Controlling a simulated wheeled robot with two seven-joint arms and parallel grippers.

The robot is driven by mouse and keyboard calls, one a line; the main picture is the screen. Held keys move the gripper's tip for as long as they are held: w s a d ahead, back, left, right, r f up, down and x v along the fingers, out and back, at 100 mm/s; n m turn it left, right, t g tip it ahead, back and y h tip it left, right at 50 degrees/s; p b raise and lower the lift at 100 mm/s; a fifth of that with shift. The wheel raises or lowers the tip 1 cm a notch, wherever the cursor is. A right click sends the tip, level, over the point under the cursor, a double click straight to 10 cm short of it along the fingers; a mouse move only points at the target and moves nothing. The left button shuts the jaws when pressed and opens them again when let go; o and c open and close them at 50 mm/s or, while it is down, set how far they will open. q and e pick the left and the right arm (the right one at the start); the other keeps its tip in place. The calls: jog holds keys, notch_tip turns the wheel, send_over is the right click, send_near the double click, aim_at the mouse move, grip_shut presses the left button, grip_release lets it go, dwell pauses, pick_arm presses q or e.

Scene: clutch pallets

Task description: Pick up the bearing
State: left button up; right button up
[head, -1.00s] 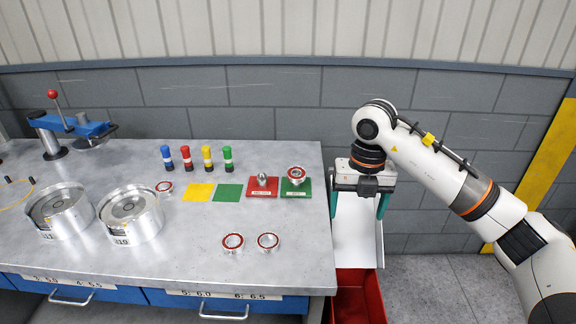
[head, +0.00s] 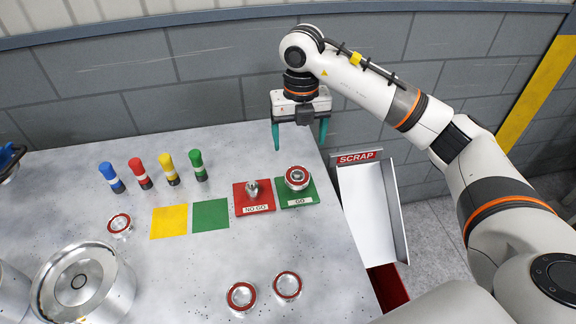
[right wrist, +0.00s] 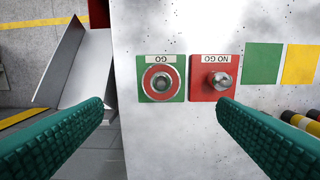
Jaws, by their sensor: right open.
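A bearing (head: 297,177), a steel ring with a red seal, sits on the green GO plate (head: 299,201). It also shows in the right wrist view (right wrist: 161,83). Two more bearings lie near the front, one on the left (head: 241,296) and one on the right (head: 287,285). Another bearing (head: 120,224) lies left of the yellow square. My right gripper (head: 300,144) is open and empty, above the table's far right corner. In the right wrist view its fingers (right wrist: 160,102) spread either side of the GO plate, apart from the bearing. My left gripper is not in view.
A red NO GO plate (head: 255,206) with a metal plug stands beside the GO plate. Green (head: 211,215) and yellow (head: 169,222) squares lie to its left, with several coloured pegs behind. A white SCRAP chute (head: 367,215) is off the right table edge. A large metal housing (head: 112,275) stands front left.

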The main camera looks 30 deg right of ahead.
jog(key=p, duration=0.1)
send_over(297, 176)
jog(key=f, duration=0.5)
jog(key=shift+s+d, duration=0.2)
jog(key=shift+s, duration=0.1)
jog(key=shift+w+f, duration=0.1)
jog(key=shift+f, duration=0.2)
jog(key=f+p, duration=0.1)
jog(key=f, duration=0.1)
jog(key=f+p, duration=0.1)
jog(key=f, duration=0.1)
jog(key=shift+w+a+f+p, duration=0.1)
jog(key=shift+a+p, duration=0.1)
jog(key=shift+p, duration=0.15)
jog(key=shift+f, duration=0.5)
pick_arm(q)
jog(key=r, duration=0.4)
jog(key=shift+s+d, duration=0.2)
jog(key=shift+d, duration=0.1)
